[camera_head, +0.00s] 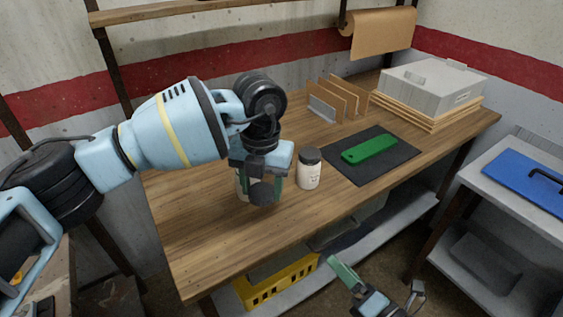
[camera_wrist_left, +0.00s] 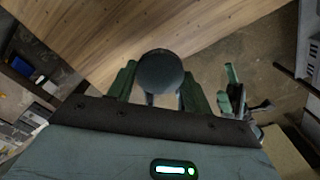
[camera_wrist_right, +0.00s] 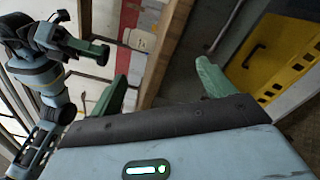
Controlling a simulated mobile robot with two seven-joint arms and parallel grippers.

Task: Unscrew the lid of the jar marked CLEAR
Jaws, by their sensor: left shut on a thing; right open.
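A jar with a pale body (camera_head: 241,187) stands on the workbench, largely hidden behind my left gripper (camera_head: 262,190). In the left wrist view its round dark lid (camera_wrist_left: 161,72) lies between the green fingers of my left gripper (camera_wrist_left: 160,90), which is shut on the jar; I cannot tell whether on lid or body. A second white jar (camera_head: 309,175) with a dark lid stands upright just to the right. Its label is too small to read, so I cannot tell which is marked CLEAR. My right gripper (camera_head: 380,280) is open and empty, low beyond the bench's front edge; its spread fingers show in the right wrist view (camera_wrist_right: 163,85).
A dark mat (camera_head: 392,168) with a green tool (camera_head: 370,149) lies right of the jars. Behind are an upright divider rack (camera_head: 338,100) and a grey box (camera_head: 430,80) on boards. A yellow crate (camera_head: 278,282) sits on the lower shelf. The bench's front left is bare.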

